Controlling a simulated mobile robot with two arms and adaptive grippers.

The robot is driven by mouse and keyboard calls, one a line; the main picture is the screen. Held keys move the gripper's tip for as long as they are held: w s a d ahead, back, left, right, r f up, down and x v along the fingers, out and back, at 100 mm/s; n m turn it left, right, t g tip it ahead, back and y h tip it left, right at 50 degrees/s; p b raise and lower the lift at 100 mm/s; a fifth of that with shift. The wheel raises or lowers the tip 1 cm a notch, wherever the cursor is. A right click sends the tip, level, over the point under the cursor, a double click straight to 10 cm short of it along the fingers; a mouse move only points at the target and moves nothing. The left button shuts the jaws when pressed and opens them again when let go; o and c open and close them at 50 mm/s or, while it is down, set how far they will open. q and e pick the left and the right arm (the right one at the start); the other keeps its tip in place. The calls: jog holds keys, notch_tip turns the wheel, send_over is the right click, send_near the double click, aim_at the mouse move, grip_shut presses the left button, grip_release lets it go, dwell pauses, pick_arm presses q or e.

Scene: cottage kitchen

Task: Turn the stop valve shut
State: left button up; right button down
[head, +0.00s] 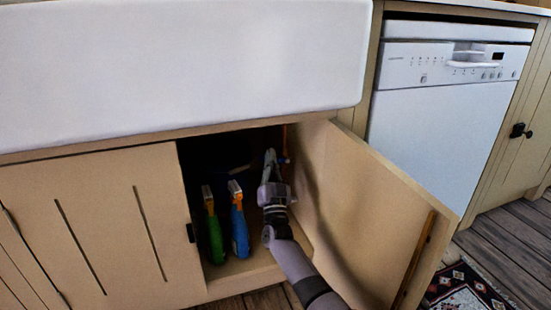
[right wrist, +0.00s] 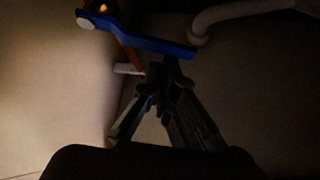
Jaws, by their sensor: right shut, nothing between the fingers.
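The stop valve's blue lever (right wrist: 140,37) shows at the top of the right wrist view, lying nearly crosswise with a slight downward slope to the right. Its round pale hub (right wrist: 85,24) is at the left end. A copper-coloured pipe (right wrist: 131,57) runs behind it. My right gripper (right wrist: 165,72) is shut and empty, its tips just below the lever's right half; I cannot tell whether they touch it. In the head view my right gripper (head: 270,158) reaches into the open cupboard beside the copper pipe (head: 285,138). My left gripper is not in view.
A green bottle (head: 214,235) and a blue bottle (head: 239,228) stand left of my right arm. The open cupboard door (head: 375,215) is close on the right. A pale curved pipe (right wrist: 240,12) passes near the lever's right end. The white sink (head: 180,70) is above.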

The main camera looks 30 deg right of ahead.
jog(key=f+n+t+y, duration=0.1)
jog(key=n, duration=0.1)
jog(key=a+f+n+y, duration=0.1)
jog(key=n+y, duration=0.1)
jog(key=shift+w+f+n+t+y+b, duration=0.1)
jog(key=shift+f+n+t+y+b, duration=0.05)
jog(key=shift+n+t+y+b, duration=0.2)
jog(key=shift+f, duration=0.15)
dwell(0.3)
